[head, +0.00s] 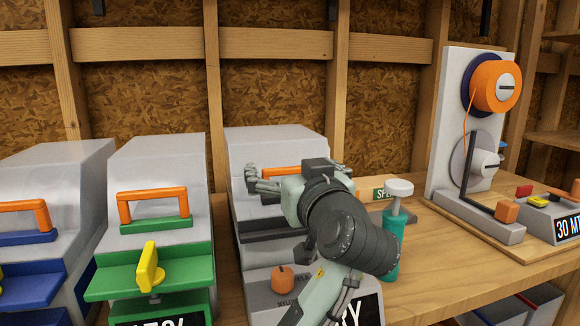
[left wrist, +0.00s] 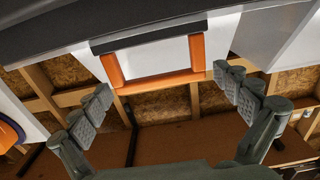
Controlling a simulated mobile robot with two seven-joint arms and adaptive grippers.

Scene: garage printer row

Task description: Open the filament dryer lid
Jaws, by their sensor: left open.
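The filament dryer (head: 262,148) is the grey box with a sign ending in "RY" and an orange knob (head: 283,279) on its front. Its lid looks shut and bears an orange bar handle (head: 294,172), partly hidden by my left gripper (head: 262,184). In the left wrist view the orange handle (left wrist: 152,82) shows between the fingers of my left gripper (left wrist: 168,98), which are spread wide, one to each side. They are not closed on the handle; whether either touches it I cannot tell. My right gripper is not in view.
A green-fronted machine (head: 158,160) and a blue-fronted one (head: 60,180) stand to the left. A teal bottle (head: 393,265) with a white top stands right of the dryer. A spool stand (head: 452,110) and a switch box (head: 548,215) are at the right on the wooden bench (head: 440,265).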

